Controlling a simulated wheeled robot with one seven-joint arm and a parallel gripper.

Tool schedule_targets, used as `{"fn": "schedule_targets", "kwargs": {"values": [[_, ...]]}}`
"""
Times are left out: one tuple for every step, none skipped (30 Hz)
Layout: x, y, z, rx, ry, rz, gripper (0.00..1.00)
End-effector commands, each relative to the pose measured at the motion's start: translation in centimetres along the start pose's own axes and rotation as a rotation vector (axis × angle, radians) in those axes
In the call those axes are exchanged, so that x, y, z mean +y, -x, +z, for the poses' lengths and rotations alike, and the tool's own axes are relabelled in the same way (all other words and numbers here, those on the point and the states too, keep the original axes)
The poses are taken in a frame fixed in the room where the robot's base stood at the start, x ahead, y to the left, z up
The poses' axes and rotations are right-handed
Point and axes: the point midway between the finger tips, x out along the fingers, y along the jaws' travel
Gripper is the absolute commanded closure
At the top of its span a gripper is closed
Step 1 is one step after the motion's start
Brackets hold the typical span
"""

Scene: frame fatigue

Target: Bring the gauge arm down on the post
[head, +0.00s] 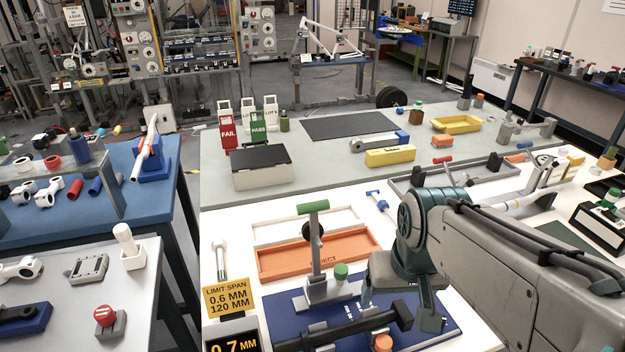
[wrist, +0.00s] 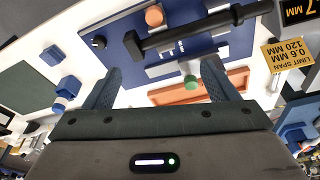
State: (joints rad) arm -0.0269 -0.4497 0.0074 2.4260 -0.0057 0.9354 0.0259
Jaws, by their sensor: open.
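The gauge stands on a dark blue plate (head: 440,318) at the front of the white table. Its grey arm (head: 315,262) stands upright in the head view, with a green grip (head: 313,207) across its top and a dark round part partway up. A short post with a green cap (head: 341,271) is beside its foot. A dark bar (head: 345,328) lies across the plate; it also shows in the wrist view (wrist: 200,33). An orange knob (head: 382,343) is at the near edge. My gripper (head: 402,305) is open and empty, over the plate's right side, apart from the upright arm.
An orange reject tray (head: 350,243) lies behind the gauge. A yellow limit sign (head: 228,297) and a 0.7 mm display (head: 235,338) stand at left. The grey table (head: 330,170) beyond carries bins and a black mat.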

Motion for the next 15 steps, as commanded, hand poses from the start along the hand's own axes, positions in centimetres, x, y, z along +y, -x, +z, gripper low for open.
{"fn": "schedule_targets", "kwargs": {"values": [[-0.6, 1.5, -1.8, -0.013, 0.021, -0.002, 0.20], [-1.0, 2.3, -2.8, -0.022, 0.032, -0.003, 0.20], [-1.6, 3.3, -4.3, -0.036, 0.048, -0.004, 0.20], [-2.1, 4.1, -5.4, -0.048, 0.060, -0.005, 0.20], [-2.6, 4.9, -6.6, -0.060, 0.073, -0.006, 0.20], [-3.4, 5.9, -8.2, -0.076, 0.090, -0.007, 0.20], [-4.0, 6.6, -9.3, -0.089, 0.104, -0.009, 0.20], [-4.6, 7.3, -10.5, -0.100, 0.117, -0.010, 0.20], [-5.5, 8.1, -11.9, -0.116, 0.135, -0.012, 0.20], [-6.2, 8.7, -12.9, -0.128, 0.149, -0.014, 0.20], [-6.9, 9.2, -13.9, -0.139, 0.162, -0.016, 0.20], [-7.7, 9.9, -15.1, -0.153, 0.178, -0.018, 0.20], [-8.4, 10.3, -15.9, -0.164, 0.190, -0.020, 0.20], [-9.0, 10.7, -16.6, -0.173, 0.202, -0.022, 0.20], [-9.8, 11.2, -17.5, -0.184, 0.215, -0.024, 0.20]]}}
